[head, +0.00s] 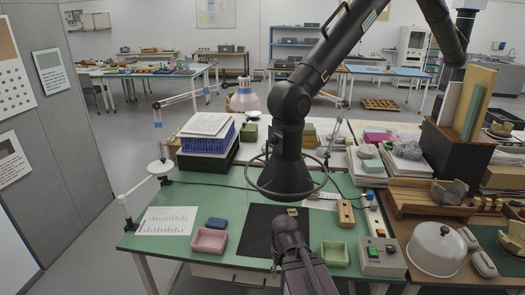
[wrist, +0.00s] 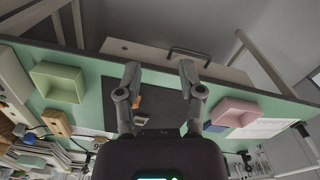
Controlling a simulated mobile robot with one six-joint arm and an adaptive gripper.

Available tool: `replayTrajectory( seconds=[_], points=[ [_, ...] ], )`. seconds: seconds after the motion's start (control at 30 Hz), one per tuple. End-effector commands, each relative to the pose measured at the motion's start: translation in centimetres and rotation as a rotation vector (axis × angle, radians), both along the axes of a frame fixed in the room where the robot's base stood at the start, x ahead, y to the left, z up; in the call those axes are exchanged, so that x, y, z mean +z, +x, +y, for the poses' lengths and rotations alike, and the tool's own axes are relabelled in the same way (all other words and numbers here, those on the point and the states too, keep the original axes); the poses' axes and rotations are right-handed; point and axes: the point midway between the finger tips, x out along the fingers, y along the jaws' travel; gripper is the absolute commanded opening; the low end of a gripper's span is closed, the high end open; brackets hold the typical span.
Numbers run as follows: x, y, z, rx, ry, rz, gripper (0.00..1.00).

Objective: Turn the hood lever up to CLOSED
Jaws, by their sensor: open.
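The black extraction hood (head: 287,178), with a wire ring around its mouth, hangs from a jointed black duct over the green table. A small dark fitting (head: 279,134) sits on the left side of its neck; I cannot tell whether it is the lever, and no CLOSED mark is readable. My gripper (head: 287,226) is low in front of the hood, over the black mat (head: 256,232), apart from the hood. The wrist view shows my gripper (wrist: 159,66) with its two fingers spread and nothing between them. The hood is not recognisable in the wrist view.
A pink tray (head: 209,241) and blue block (head: 216,223) lie left of the mat. A green tray (head: 334,254) and a switch box (head: 382,258) lie right. A small tan sherd (head: 293,212) is on the mat. A lamp arm (head: 158,130) stands left.

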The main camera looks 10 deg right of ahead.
Motion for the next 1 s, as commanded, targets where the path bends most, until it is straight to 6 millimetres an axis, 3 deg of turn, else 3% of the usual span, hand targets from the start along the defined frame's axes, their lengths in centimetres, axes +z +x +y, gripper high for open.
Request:
replayTrajectory(
  seconds=[0.63, 0.87, 1.0],
  points=[
    [0.4, 0.7, -0.2, -0.032, -0.046, -0.011, 0.5],
    [1.9, 3.1, -1.4, -0.161, -0.217, -0.076, 0.5],
    [3.8, 5.6, -1.8, -0.273, -0.369, -0.174, 0.5]
  ],
)
